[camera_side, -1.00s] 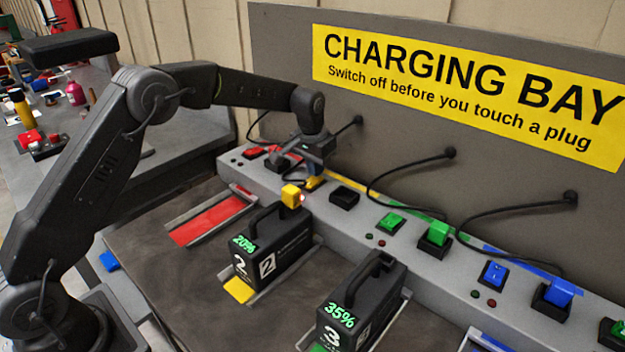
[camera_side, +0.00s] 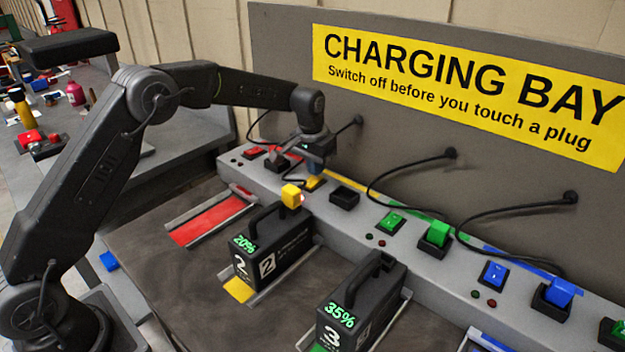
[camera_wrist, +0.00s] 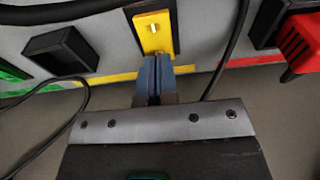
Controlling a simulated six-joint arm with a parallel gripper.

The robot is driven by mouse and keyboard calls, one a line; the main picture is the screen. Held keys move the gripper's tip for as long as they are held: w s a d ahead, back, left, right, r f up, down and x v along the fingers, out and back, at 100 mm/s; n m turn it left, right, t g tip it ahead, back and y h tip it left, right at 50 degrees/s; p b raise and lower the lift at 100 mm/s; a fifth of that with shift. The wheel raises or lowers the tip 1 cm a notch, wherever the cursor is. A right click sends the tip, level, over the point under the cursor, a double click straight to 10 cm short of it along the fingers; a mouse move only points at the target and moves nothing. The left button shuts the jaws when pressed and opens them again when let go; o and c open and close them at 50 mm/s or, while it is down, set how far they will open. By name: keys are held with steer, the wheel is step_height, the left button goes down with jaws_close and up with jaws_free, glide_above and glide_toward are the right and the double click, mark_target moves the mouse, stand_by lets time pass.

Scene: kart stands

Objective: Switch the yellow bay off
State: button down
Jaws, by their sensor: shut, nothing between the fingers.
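The yellow bay's switch (camera_side: 314,183) is a yellow rocker in a black frame on the grey ledge. It also shows at the top of the wrist view (camera_wrist: 152,34), with a white mark on it. My gripper (camera_side: 316,165) is shut and empty, pointing down over the switch. In the wrist view its blue-grey fingertips (camera_wrist: 158,66) overlap the rocker's near end; I cannot tell whether they touch. A yellow plug (camera_side: 291,195) sits on the black number 2 battery (camera_side: 270,252), which reads 20%. A red glow shows beside the plug.
An empty black socket (camera_side: 344,197) is right of the switch. Black cables run close by. The red switch (camera_side: 254,153) is to the left; green (camera_side: 390,223) and blue switches (camera_side: 494,273) are to the right. The number 3 battery (camera_side: 360,310) stands in front. The red bay (camera_side: 208,220) is empty.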

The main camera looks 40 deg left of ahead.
steer(key=shift+r, duration=2.9)
steer(key=shift+s+r, duration=0.1)
steer(key=shift+r, duration=0.15)
steer(key=s+d+r+t, duration=0.1)
steer(key=s+r, duration=0.5)
steer(key=s, duration=0.3)
steer(key=s+d+r+t, duration=0.1)
steer(key=s+r, duration=0.5)
steer(key=s, duration=0.4)
steer(key=s+f+t, duration=0.1)
steer(key=s+f, duration=0.1)
steer(key=s, duration=0.7)
steer(key=s+f, duration=0.2)
steer(key=s, duration=0.7)
steer(key=shift+s+d+f+t, duration=0.2)
steer(key=shift+s+t, duration=0.15)
steer(key=shift+t, duration=0.05)
